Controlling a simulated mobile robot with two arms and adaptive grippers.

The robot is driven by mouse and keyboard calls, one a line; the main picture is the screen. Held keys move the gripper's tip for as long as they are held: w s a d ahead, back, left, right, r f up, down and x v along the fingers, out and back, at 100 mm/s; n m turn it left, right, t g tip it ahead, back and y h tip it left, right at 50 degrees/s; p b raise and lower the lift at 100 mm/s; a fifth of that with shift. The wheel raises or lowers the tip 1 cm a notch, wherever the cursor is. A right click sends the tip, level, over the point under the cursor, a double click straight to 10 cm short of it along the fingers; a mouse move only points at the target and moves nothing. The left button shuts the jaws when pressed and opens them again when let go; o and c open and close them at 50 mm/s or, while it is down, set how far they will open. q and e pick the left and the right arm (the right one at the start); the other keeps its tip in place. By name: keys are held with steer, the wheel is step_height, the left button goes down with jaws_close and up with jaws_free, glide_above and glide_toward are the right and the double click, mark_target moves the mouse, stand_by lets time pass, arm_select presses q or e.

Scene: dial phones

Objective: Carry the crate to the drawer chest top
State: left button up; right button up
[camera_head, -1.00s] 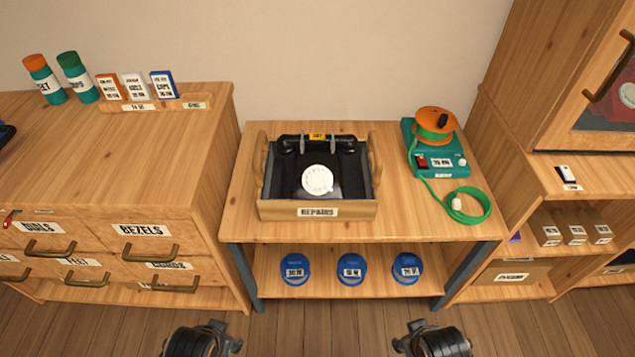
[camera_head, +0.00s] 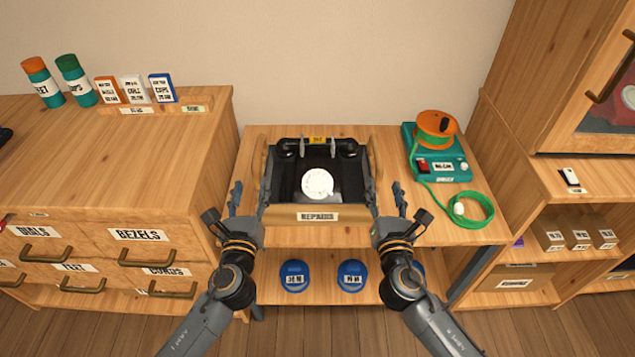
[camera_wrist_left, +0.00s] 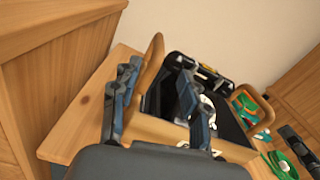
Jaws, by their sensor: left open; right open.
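The wooden crate (camera_head: 317,215), labelled REPAIRS, sits on the middle table with a black dial phone (camera_head: 317,182) inside. It has an upright handle at each side; the left handle (camera_wrist_left: 152,62) shows in the left wrist view. My left gripper (camera_head: 248,200) is open at the crate's left side, by its front left corner. My right gripper (camera_head: 385,200) is open at the crate's right side, by its front right corner. I cannot tell whether either touches the crate. The drawer chest top (camera_head: 120,150) is at the left, higher than the table.
A teal device (camera_head: 437,155) with an orange spool and green cable sits right of the crate. Blue containers (camera_head: 352,275) stand on the shelf below.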

arm_select(q)
glide_toward(260, 137)
steer(key=w, duration=0.6)
steer(key=shift+w+f, duration=0.1)
steer(key=shift+f, duration=0.3)
arm_select(e)
steer(key=w, duration=1.4)
arm_select(q)
steer(key=shift+c, duration=0.2)
arm_select(e)
steer(key=shift+s, duration=0.1)
steer(key=shift+c, duration=0.2)
arm_select(q)
jaws_close()
arm_select(e)
jaws_close()
arm_select(q)
steer(key=shift+w+r, duration=0.1)
steer(key=shift+r, duration=0.2)
arm_select(e)
steer(key=shift+r, duration=0.3)
